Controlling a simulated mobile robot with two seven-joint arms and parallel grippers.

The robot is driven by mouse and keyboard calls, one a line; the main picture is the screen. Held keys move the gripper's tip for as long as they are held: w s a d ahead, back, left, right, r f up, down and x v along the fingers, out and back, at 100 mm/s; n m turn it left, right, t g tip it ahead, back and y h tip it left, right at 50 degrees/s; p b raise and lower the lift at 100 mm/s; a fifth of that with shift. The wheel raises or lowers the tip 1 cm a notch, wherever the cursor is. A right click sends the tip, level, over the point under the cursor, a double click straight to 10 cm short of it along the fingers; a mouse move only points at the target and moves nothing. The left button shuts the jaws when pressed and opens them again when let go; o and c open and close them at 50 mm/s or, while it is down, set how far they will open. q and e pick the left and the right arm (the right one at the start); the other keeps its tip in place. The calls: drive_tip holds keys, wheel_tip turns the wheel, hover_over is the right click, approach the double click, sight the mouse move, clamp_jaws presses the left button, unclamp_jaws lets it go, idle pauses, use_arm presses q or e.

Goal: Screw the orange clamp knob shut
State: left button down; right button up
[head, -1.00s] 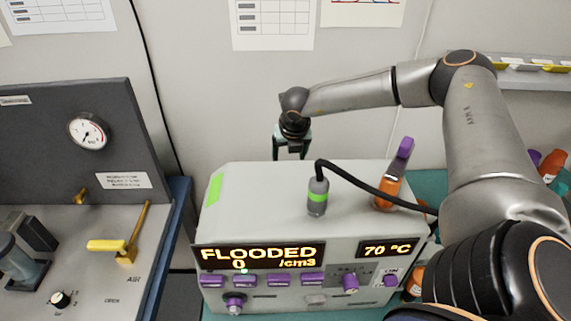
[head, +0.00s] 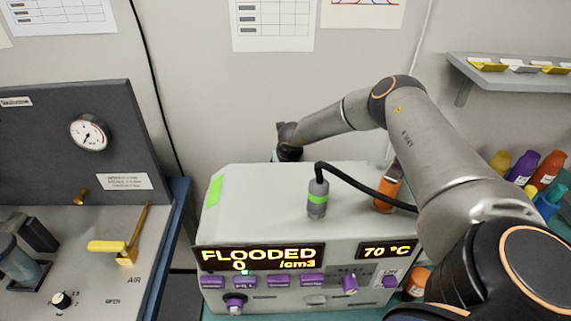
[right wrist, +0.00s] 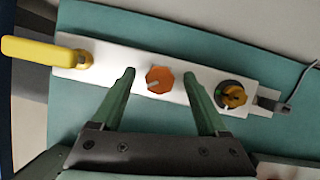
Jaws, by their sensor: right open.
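The orange clamp knob (right wrist: 160,79) is octagonal with a pale pointer mark and sits on a white plate (right wrist: 112,65) in the right wrist view. My right gripper (right wrist: 163,72) is open, its two green fingers on either side of the knob in that view and apart from it. I cannot tell how high the fingertips are above the knob. In the head view my right gripper (head: 284,152) is behind the grey instrument (head: 260,205), its fingers mostly hidden. The knob is hidden there. My left gripper is not in view.
A yellow handle (right wrist: 42,50) is at the plate's left end and a black-and-yellow knob (right wrist: 232,95) at its right. A cable (right wrist: 299,83) runs off right. On the instrument stand a grey probe (head: 317,197) with a black hose and an orange bottle (head: 388,186).

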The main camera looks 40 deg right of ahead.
clamp_jaws()
idle(0.5)
drive_tip(key=shift+m, duration=0.3)
drive_tip(key=shift+w+m+g+h, duration=0.1)
drive_tip(key=shift+m+g+h, duration=0.35)
drive_tip(key=shift+m, duration=0.9)
drive_tip(key=shift+m+g+h, duration=0.35)
drive_tip(key=shift+m+g, duration=0.1)
drive_tip(key=shift+m, duration=0.9)
unclamp_jaws()
drive_tip(key=shift+a+r, duration=0.1)
